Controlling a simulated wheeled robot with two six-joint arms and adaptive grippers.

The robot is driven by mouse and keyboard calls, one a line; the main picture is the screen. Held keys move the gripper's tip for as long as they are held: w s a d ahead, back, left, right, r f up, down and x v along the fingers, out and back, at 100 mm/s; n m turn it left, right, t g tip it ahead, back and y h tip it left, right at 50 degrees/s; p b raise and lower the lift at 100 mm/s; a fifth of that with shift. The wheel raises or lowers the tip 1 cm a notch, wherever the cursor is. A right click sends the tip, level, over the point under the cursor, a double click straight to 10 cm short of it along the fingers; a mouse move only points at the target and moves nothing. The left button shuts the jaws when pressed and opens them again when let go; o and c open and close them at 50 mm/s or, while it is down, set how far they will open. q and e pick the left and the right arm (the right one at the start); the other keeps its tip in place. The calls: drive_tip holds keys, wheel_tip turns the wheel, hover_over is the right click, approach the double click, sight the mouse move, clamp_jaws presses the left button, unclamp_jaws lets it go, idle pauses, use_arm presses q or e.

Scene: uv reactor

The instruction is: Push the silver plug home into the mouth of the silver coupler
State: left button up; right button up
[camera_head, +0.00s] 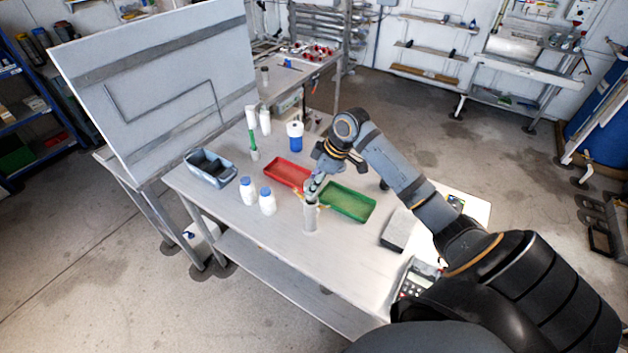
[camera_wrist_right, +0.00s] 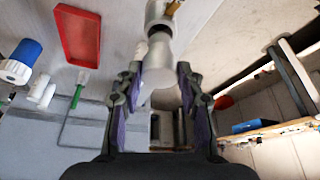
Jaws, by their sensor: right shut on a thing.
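The silver coupler (camera_head: 310,218) stands upright on the table, with small yellowish levers at its top. My right gripper (camera_head: 313,187) is directly above its mouth, pointing down. In the right wrist view my right gripper (camera_wrist_right: 159,72) is shut on the silver plug (camera_wrist_right: 157,55), a pale flared cylinder between the two fingers. The plug's far end meets the coupler (camera_wrist_right: 158,12) in line with it. I cannot tell how deep the plug sits in the mouth. My left gripper is out of view.
A green tray (camera_head: 370,209) is right of the coupler and a red tray (camera_head: 268,174) behind it. Two white bottles (camera_head: 267,201) with blue caps stand to the left. A blue-grey bin (camera_head: 232,171) and a blue-and-white bottle (camera_head: 296,143) are farther back. The table front is clear.

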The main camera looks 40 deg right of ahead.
idle(0.4)
drive_tip(key=shift+p, duration=0.45)
drive_tip(key=shift+f+b, duration=1.1)
drive_tip(key=shift+f, duration=1.2)
drive_tip(key=o, duration=1.2)
drive_tip(key=shift+o, duration=0.2)
drive_tip(key=shift+r, duration=0.1)
